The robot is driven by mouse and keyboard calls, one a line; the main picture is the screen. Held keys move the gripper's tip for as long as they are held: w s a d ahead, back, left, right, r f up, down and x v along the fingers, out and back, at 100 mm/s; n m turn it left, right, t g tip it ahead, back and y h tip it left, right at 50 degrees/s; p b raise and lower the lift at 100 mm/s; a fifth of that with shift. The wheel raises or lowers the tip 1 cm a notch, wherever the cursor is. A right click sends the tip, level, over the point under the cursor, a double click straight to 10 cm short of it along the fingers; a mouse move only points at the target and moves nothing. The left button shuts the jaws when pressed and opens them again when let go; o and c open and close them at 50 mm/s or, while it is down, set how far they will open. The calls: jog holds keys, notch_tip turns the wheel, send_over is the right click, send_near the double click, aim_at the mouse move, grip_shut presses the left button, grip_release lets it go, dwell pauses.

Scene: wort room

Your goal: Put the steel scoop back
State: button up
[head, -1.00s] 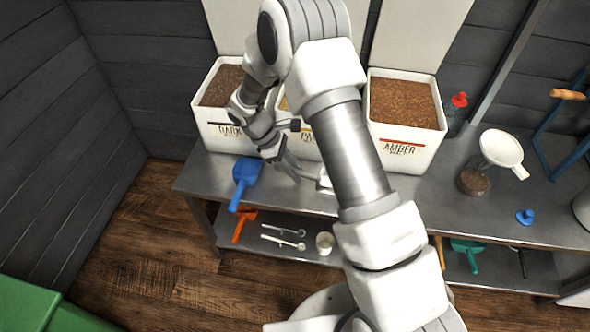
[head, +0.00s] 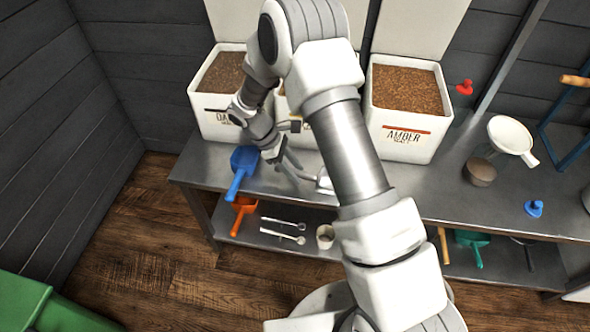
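The steel scoop (head: 325,182) shows as a bright metal shape over the front of the steel bench. My own forearm hides its right part. My gripper (head: 291,170) is at the scoop's left end, in front of the middle malt bin. Its fingers look shut on the scoop's handle, though the grip is small and partly covered. Whether the scoop touches the bench top is hard to tell. The dark malt bin (head: 213,120), the middle bin (head: 309,137) and the amber malt bin (head: 405,146) stand open behind, filled with grain.
A blue scoop (head: 243,162) lies left of my gripper. An orange scoop (head: 243,205), small spoons (head: 284,237), a cup (head: 325,237) and a teal scoop (head: 470,240) are on the lower shelf. A white strainer (head: 510,135) and brown tub (head: 480,172) stand right. Bare bench lies between.

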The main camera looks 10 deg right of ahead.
jog(key=shift+o, duration=1.1)
